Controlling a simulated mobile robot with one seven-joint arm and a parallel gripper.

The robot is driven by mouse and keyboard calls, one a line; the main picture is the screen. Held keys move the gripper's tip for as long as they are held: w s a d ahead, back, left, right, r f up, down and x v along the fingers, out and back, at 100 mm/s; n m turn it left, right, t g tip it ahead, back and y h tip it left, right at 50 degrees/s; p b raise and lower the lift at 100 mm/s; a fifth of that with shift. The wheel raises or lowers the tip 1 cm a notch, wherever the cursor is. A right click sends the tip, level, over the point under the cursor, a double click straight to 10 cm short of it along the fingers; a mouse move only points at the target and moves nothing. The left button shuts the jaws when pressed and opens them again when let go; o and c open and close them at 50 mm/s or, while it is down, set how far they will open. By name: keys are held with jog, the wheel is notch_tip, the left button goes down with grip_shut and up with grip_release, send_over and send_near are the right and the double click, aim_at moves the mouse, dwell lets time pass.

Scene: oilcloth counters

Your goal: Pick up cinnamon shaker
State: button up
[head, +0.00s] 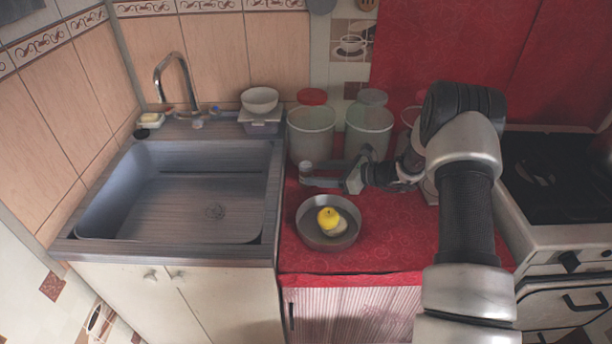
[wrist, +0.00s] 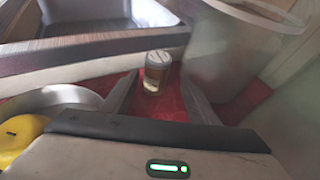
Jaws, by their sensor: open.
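The cinnamon shaker (wrist: 155,72) is a small brown jar with a grey lid, standing upright on the red counter in the wrist view. In the head view a small shaker (head: 305,170) shows at the counter's left side, by the sink edge. My gripper (head: 335,174) is open and low over the counter, pointing left toward it. In the wrist view the gripper's two fingers (wrist: 158,96) lie on either side of the shaker's line, with the shaker between or just beyond their tips. Whether they touch it I cannot tell.
A metal bowl (head: 309,235) with a yellow fruit (head: 327,217) stands in front of my gripper. Large clear canisters (head: 311,135) stand close behind. The sink (head: 145,205) is to the left, the stove (head: 555,185) to the right. The red counter's front right is clear.

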aim_at(306, 175)
jog(key=x, duration=0.4)
jog(key=shift+s+a+f, duration=0.25)
jog(key=shift+s+a, duration=0.05)
jog(key=shift+a, duration=0.05)
jog(key=shift+w+a+f, duration=0.15)
jog(key=shift+w+a, duration=0.1)
jog(key=shift+a, duration=0.05)
